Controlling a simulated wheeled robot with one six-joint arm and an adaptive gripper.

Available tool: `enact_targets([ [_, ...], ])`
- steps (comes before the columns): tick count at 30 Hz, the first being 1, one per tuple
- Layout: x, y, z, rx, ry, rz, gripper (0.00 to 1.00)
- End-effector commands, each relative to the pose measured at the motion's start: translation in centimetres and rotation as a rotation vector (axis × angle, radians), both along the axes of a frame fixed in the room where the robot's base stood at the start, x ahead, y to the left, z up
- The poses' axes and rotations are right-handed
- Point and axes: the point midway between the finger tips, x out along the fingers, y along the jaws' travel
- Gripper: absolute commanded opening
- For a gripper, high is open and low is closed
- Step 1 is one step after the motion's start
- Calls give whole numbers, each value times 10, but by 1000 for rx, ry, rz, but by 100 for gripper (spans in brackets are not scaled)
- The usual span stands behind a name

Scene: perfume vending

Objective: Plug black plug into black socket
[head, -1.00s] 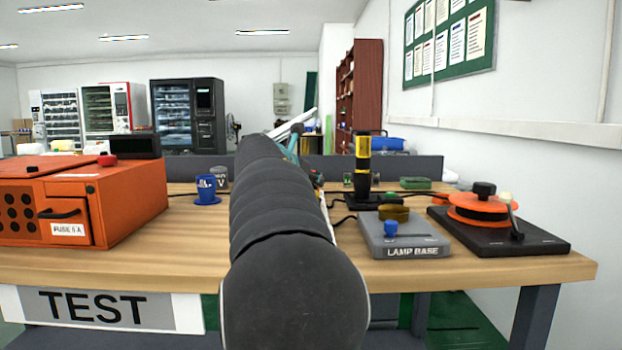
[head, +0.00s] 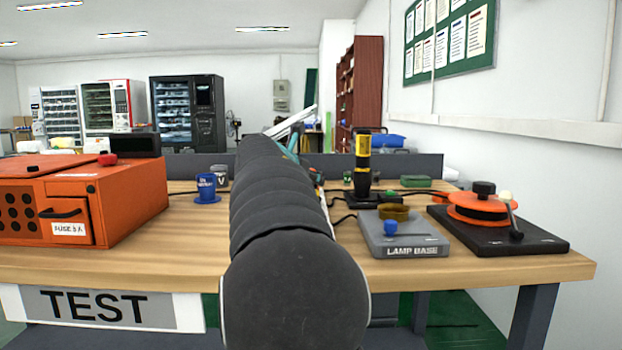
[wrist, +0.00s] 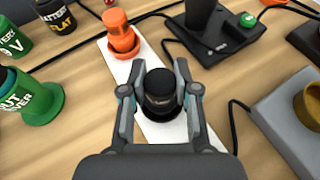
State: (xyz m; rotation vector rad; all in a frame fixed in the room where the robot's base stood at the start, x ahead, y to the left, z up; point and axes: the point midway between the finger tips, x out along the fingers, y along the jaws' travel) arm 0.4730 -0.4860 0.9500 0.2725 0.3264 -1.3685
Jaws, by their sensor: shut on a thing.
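In the wrist view the black plug (wrist: 160,92) is upright between the fingers of my gripper (wrist: 156,84), which is shut on it. The black socket (wrist: 168,132) shows as a dark round rim on the white strip, directly below the plug and partly hidden by it. The plug is lined up over the socket; I cannot tell whether it is seated in it or just above. In the head view my own arm hides plug and socket.
An orange plug (wrist: 122,36) stands on the same white strip (wrist: 150,62). Green cups are at left, a black stand (wrist: 212,38) with cables behind, the grey lamp base (head: 403,236) at right. An orange fuse box (head: 125,208) stands far left.

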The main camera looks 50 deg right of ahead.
Motion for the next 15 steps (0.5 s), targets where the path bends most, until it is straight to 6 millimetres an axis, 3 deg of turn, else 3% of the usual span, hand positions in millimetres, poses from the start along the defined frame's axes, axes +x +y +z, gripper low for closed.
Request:
enact_targets([
  [8, 0, 0, 0, 0, 0, 0, 0],
  [9, 0, 0, 0, 0, 0, 0, 35],
  [12, 0, 0, 0, 0, 1, 0, 59],
  [15, 0, 0, 0, 0, 1, 0, 59],
])
